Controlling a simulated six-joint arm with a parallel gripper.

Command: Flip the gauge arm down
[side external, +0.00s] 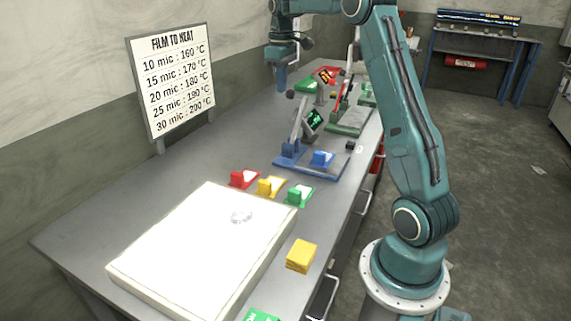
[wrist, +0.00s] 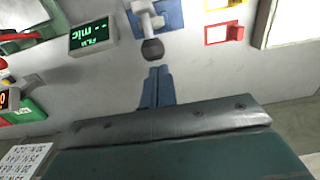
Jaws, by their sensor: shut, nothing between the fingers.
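The film gauge stands on a blue base (side external: 322,170) on the bench. Its grey gauge arm (side external: 299,120) is raised, with a dark knob (side external: 290,94) at its top end. A small green-lit display (side external: 315,120) sits beside it; in the wrist view the display (wrist: 93,36) reads "-- mic". My gripper (side external: 281,88) points down close to the knob, a little to its left in the side view. In the wrist view its blue fingers (wrist: 159,70) are together and empty, just below the knob (wrist: 152,50). I cannot tell whether they touch it.
Red (side external: 243,178), yellow (side external: 270,186) and green (side external: 299,194) holders stand in front of the gauge. A white light box (side external: 200,245) and yellow block (side external: 301,255) are nearer. Behind the gauge is a green-based device (side external: 350,122). A temperature sign (side external: 172,80) stands left.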

